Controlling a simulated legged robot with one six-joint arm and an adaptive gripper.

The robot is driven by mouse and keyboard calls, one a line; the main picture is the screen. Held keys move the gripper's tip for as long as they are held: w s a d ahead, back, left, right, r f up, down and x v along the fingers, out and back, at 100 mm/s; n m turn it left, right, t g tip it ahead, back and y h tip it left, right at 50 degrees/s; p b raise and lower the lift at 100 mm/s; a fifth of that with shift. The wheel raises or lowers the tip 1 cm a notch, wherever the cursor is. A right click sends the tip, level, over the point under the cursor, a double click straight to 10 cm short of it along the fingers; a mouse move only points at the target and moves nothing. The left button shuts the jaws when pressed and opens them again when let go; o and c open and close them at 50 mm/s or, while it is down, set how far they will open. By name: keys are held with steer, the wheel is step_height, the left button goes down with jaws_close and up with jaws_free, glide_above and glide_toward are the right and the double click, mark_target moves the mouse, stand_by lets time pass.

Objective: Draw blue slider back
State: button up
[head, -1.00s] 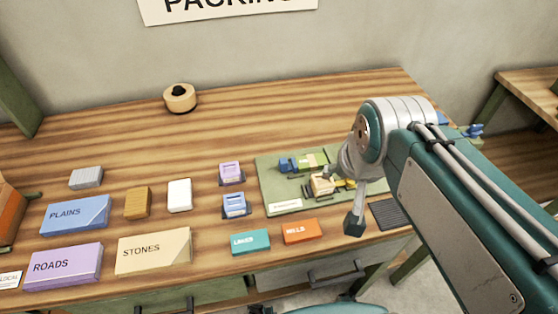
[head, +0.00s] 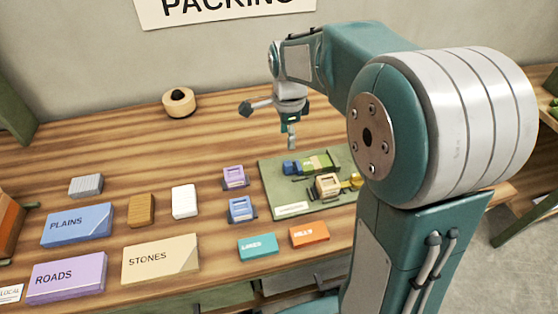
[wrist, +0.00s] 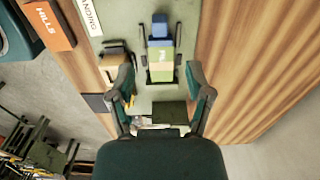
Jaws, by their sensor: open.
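The blue slider (head: 291,168) sits on the green board (head: 320,205), at the left end of a green block (head: 318,163). In the wrist view the blue slider (wrist: 160,24) is at the top, in line with the green block (wrist: 161,70), between dark side rails. My gripper (head: 291,142) is above the far edge of the board in the head view, apart from the slider. In the wrist view my gripper (wrist: 161,92) has its two fingers wide apart on either side of the row's line, with nothing between them held.
A tan block with yellow parts (head: 328,185) sits on the board beside the row. Purple (head: 234,177) and blue (head: 241,209) holders stand left of it. LAKES (head: 257,246) and HILLS (head: 309,234) boxes lie in front.

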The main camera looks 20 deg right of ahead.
mark_target(288, 163)
steer(key=shift+d+f, duration=0.15)
steer(key=shift+f, duration=0.1)
step_height(288, 163, down, 9)
steer(key=shift+f, duration=0.7)
